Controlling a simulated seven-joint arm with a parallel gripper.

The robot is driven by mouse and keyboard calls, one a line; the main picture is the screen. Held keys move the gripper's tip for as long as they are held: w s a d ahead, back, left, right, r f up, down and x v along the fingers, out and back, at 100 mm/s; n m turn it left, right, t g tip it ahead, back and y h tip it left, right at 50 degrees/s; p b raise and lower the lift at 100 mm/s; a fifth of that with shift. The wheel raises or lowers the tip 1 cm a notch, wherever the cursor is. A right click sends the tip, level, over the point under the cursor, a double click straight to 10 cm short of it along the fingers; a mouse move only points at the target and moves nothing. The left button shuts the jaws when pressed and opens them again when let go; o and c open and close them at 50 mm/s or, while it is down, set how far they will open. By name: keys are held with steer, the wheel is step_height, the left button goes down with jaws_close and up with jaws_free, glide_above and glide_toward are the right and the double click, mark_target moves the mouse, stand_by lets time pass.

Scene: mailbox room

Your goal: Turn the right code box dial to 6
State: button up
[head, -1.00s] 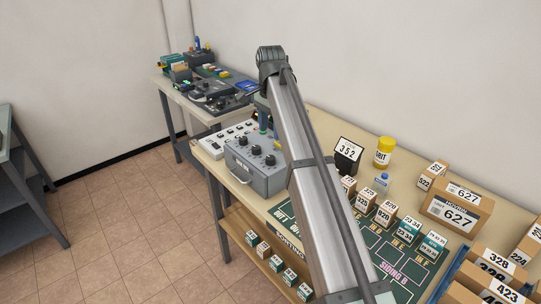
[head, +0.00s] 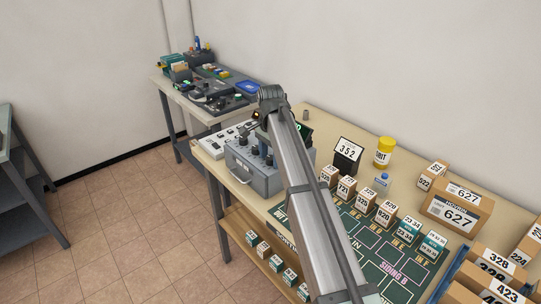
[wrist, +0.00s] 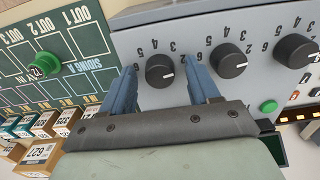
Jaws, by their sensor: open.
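The grey code box (head: 262,182) stands at the left front of the bench, with a row of dark dials on top. In the wrist view the code box (wrist: 250,25) appears upside down. Its right dial (wrist: 160,70) is at the left of the row there, with printed digits around it. The middle dial (wrist: 228,60) and left dial (wrist: 295,49) are farther right. My gripper (wrist: 163,72) is open, its blue fingers on either side of the right dial. I cannot tell if they touch it. In the head view my arm hides most of the gripper. A white mark shows on the dial's lower right.
A green siding board (wrist: 60,40) with a green knob (wrist: 46,64) lies beside the box. A white switch panel (head: 214,146) is behind the box.

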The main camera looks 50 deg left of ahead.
steer(key=c, duration=1)
steer(key=shift+c, duration=0.2)
